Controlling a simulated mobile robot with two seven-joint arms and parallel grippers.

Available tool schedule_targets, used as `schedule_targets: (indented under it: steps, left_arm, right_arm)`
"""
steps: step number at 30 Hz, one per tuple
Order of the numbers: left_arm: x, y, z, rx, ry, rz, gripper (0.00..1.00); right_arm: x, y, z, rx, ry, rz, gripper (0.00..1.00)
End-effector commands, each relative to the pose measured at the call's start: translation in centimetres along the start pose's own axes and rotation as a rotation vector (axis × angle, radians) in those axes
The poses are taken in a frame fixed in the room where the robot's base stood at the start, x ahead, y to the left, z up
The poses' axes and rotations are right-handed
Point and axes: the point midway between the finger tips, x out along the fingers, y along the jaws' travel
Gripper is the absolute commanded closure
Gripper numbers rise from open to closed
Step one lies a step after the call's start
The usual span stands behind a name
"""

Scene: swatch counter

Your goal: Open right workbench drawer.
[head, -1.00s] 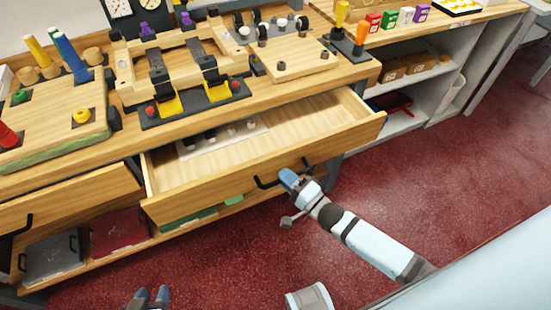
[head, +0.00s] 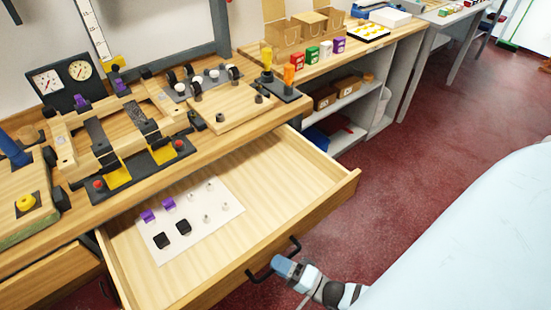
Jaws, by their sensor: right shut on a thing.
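The right workbench drawer (head: 280,187) is pulled well out from under the bench top, and its wooden inside shows. A white sheet (head: 196,238) lies in it with purple, black and pale small parts on it. The black bar handle (head: 257,275) is on the drawer's front. My right gripper (head: 284,265) is at the handle, shut on it near its right end. The exact contact of the fingers is partly hidden. My left gripper is out of the picture.
The bench top (head: 215,146) above holds a wooden fixture (head: 120,131) with black and yellow clamps. The left drawer (head: 55,280) sits beside the open one. Shelves (head: 345,100) stand at the right. The red floor (head: 410,150) right of the drawer is clear.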

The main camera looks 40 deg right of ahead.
Motion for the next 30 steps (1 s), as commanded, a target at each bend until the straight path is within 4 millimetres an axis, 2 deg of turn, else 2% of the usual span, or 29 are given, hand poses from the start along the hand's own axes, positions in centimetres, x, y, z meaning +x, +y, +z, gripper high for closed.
schedule_targets:
  steps: [8,9,11,12,22,26,28,29,30]
  left_arm:
    - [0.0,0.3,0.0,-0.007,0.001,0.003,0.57]
    - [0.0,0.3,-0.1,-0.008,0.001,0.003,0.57]
    - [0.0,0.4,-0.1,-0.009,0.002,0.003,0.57]
    - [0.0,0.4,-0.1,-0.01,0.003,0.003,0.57]
    - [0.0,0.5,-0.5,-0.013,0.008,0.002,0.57]
    - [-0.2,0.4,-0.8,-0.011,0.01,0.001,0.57]
    - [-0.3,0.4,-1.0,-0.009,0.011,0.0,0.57]
    - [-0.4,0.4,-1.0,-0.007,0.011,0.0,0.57]
    - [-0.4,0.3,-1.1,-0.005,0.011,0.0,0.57]
  right_arm:
    - [0.0,0.0,-0.1,-0.002,0.0,0.0,1.0]
    - [0.0,0.0,-0.1,-0.001,0.0,0.0,0.79]
    - [0.0,0.0,-0.1,-0.001,0.0,0.0,0.66]
    - [0.0,0.0,-0.1,-0.001,0.0,0.0,0.62]
    - [0.1,-0.4,-0.1,0.0,0.0,-0.001,0.62]
    - [0.3,-2.1,-0.1,0.001,0.0,-0.001,0.62]
    - [0.6,-3.6,-0.2,0.001,-0.001,-0.004,0.61]
    - [0.8,-4.4,-0.3,0.0,0.0,-0.006,0.53]
    - [1.0,-5.4,-0.4,0.0,0.0,-0.008,0.38]
